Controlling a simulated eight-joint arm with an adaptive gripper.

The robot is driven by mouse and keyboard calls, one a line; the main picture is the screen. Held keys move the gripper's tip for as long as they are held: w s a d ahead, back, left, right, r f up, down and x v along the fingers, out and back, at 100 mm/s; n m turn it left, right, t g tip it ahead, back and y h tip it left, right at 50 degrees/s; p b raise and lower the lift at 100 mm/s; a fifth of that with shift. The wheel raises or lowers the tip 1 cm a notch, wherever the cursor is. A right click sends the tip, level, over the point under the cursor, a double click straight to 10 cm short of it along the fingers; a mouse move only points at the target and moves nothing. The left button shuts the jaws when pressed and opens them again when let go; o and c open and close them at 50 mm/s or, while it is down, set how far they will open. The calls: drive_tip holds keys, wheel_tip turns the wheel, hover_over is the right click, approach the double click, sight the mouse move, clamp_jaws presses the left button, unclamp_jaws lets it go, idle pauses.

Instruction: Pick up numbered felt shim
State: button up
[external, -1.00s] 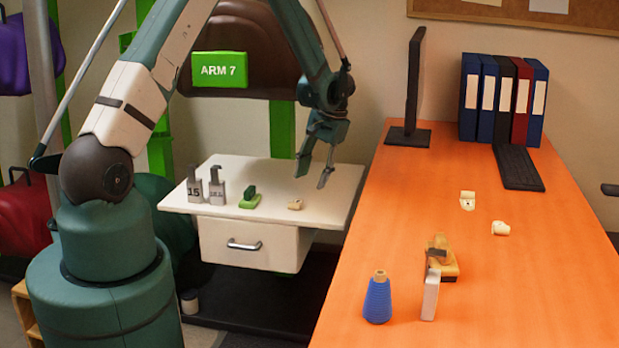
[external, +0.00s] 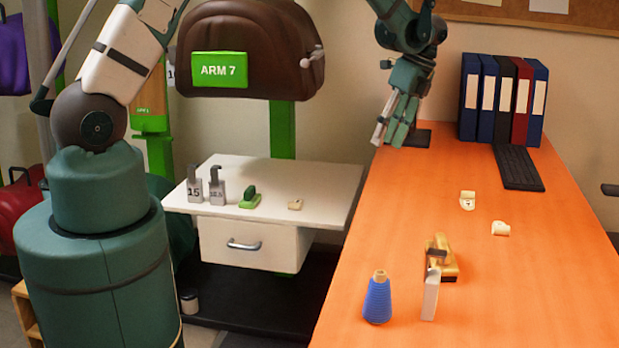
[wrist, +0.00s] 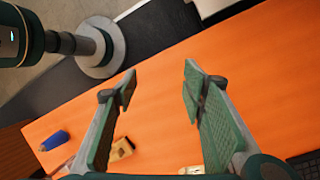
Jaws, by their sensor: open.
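Several small cream pieces that look like felt shims are in the external view. One (external: 467,201) lies on the orange desk with a dark mark on it, and another (external: 501,228) lies nearer and to its right. A third (external: 295,204) lies on the white side table. The marks are too small to read. My gripper (external: 389,136) is open and empty, above the far left part of the desk, apart from all the pieces. In the wrist view, my open fingers (wrist: 160,85) have only orange desk between them, and part of a cream piece (wrist: 192,170) shows at the bottom edge.
The orange desk (external: 400,240) carries a blue thread cone (external: 377,300), a yellow-tan tool (external: 444,262) and an upright pale block (external: 430,297). The white table (external: 320,180) holds grey numbered gauges and a green tool.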

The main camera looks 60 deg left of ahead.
drive_tip(key=w+d+f+m+t+b, duration=0.1)
drive_tip(key=w+d+f+m+b, duration=0.1)
drive_tip(key=d, duration=0.7)
drive_tip(key=w+d+f+m+t+h+b, duration=0.1)
drive_tip(key=w+d+f+m+b, duration=0.2)
drive_tip(key=w+d+m, duration=0.3)
drive_tip(key=w+d+f+m+t+h+b, duration=0.1)
drive_tip(key=w+d+f+m+b, duration=0.2)
drive_tip(key=w+d, duration=0.5)
drive_tip(key=d+f+m, duration=0.1)
drive_tip(key=d, duration=0.5)
drive_tip(key=shift+d+f, duration=0.15)
drive_tip(key=shift+f, duration=0.1)
drive_tip(key=shift+f+b, duration=0.3)
drive_tip(key=shift+f, duration=0.95)
drive_tip(key=shift+s+f+b, duration=0.1)
drive_tip(key=shift+f+b, duration=0.6)
drive_tip(key=shift+f, duration=1.9)
drive_tip(key=shift+c, duration=0.5)
drive_tip(key=c, duration=0.7)
